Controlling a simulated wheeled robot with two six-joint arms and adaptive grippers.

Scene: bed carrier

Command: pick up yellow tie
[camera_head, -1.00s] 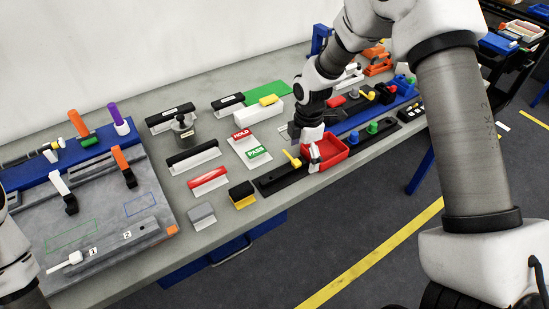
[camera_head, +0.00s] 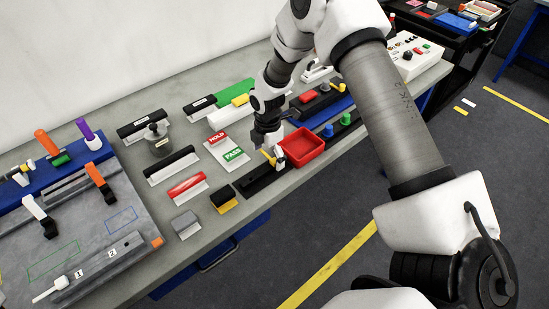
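A small yellow tie (camera_head: 268,157) stands at the far right end of a long black holder (camera_head: 258,182) on the grey bench, beside a red tray. My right gripper (camera_head: 279,158) comes down from above and is right beside the tie, between it and the tray. Its fingertips are small and partly overlap the tie, so I cannot tell whether they are apart or closed on it. My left gripper is not in view.
The red tray (camera_head: 301,146) is close on the right of the gripper. A HOLD/PASS card (camera_head: 226,147), a black-and-yellow block (camera_head: 223,200) and a red-handled piece (camera_head: 187,187) are to the left. A blue rail with coloured knobs lies behind. The bench front edge is near.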

